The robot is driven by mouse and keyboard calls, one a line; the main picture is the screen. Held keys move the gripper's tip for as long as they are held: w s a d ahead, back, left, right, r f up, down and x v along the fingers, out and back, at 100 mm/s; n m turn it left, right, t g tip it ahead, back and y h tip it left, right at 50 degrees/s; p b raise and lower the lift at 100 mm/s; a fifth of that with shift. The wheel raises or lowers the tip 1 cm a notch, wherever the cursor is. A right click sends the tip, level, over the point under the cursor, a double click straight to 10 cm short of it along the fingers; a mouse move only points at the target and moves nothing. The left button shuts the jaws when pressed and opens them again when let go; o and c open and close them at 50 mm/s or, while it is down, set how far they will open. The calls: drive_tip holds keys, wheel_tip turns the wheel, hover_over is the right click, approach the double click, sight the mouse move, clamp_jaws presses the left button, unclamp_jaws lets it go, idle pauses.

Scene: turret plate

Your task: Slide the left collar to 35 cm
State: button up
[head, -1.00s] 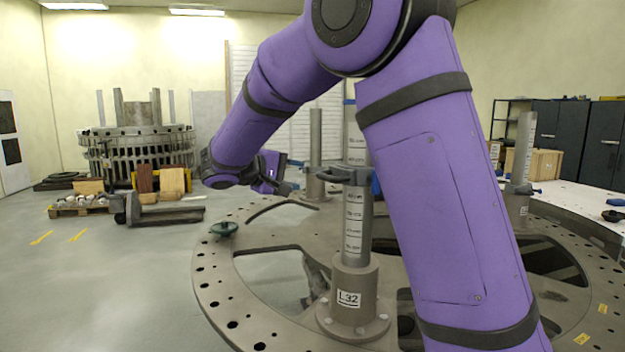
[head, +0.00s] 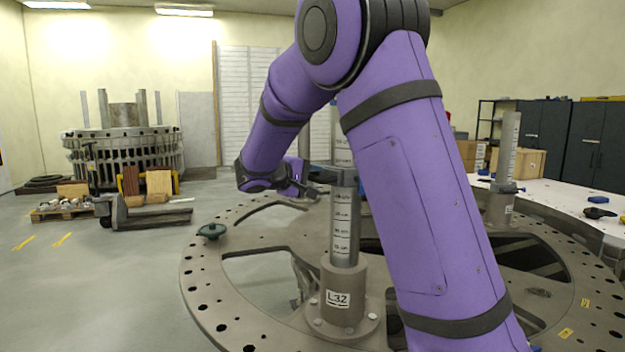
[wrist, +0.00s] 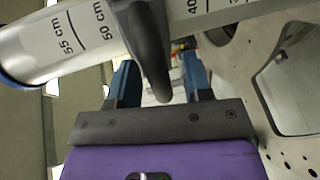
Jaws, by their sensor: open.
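The left post (head: 345,225) carries a centimetre scale and stands on a base labelled L32. Its dark collar (head: 343,177) sits partway up. In the wrist view the collar (wrist: 148,30) crosses the post between the 50 cm and 40 marks, covering the scale there. A dark arm of the collar points down between my blue fingers. My gripper (head: 314,190) is beside the collar, on its left in the head view. In the wrist view my gripper (wrist: 163,82) is open, one finger on each side of that arm. Whether they touch is unclear.
A round turret plate (head: 215,280) with holes and large cut-outs lies below. A second scaled post (head: 510,145) with a low collar (head: 507,187) stands at the right. A white table (head: 570,205) is behind right.

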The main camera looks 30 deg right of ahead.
clamp_jaws()
wheel_tip(320, 180, down, 15)
idle(0.4)
unclamp_jaws()
drive_tip(key=v, duration=1)
drive_tip(key=shift+a, duration=0.4)
drive_tip(key=shift+r, duration=0.1)
